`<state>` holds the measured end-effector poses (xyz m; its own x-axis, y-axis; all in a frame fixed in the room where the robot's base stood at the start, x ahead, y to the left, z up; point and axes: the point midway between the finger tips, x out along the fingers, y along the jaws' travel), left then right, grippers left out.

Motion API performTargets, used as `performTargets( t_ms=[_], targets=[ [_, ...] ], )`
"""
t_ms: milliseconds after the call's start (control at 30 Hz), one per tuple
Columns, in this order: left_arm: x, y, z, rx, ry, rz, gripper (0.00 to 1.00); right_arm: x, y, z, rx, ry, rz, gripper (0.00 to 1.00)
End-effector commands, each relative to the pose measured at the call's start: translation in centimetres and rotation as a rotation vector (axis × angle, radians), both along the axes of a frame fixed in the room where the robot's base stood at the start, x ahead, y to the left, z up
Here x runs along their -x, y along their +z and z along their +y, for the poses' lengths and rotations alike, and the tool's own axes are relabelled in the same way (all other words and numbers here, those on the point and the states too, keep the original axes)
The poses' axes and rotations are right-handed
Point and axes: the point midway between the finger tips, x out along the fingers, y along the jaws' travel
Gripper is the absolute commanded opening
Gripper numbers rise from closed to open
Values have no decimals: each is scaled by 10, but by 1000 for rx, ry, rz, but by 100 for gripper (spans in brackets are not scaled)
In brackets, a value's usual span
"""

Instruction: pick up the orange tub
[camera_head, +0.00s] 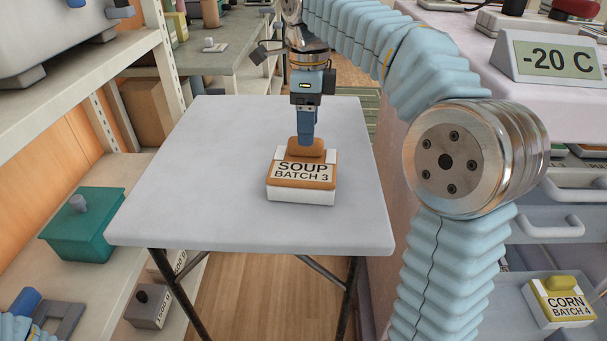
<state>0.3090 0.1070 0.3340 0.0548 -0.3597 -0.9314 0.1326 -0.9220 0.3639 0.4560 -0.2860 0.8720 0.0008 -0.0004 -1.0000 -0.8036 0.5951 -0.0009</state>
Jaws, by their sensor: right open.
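The orange tub (301,185) stands upright on the grey folding table, near its middle. It has a white base, an orange lid with a raised orange handle, and a label reading "SOUP BATCH 3". My right gripper (306,138) points straight down over the tub, with its blue fingertips at the height of the handle. It is open, seen edge-on, and one finger overlaps the handle in the picture. I cannot tell whether the fingers touch the handle.
The table (220,135) is otherwise clear. A teal box (78,235) and grey tubs (148,308) sit on the left shelves. At right, a "CORN BATCH 4" tub (560,302) lies in an open drawer, below a "-20 C" display (555,58).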

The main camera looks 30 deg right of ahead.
Motion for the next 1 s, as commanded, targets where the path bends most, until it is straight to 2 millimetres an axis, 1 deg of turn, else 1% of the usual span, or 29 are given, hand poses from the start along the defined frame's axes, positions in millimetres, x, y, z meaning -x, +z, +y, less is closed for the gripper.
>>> performTargets(
  t_ms=[100, 233, 333, 533, 933, 1000],
  targets=[
    [0, -4, 0, 0, 1, -1, 66, -2, -21, 3, 0, 2, 4, 62],
    [0, -8, 0, -1, 1, 0, 66, -2, -39, 4, 0, 1, 2, 62],
    [0, -8, 0, -1, 1, 0, 66, -2, -44, 4, 0, 2, 0, 62],
    [0, -8, 0, -1, 1, 0, 66, -2, -44, 4, 1, 1, -1, 62],
    [0, -8, 0, -1, 1, 0, 66, -2, -44, 4, 0, 1, 0, 0],
    [0, -7, 0, -1, 1, 0, 66, -2, -44, 4, 0, 1, -1, 0]
  ],
)
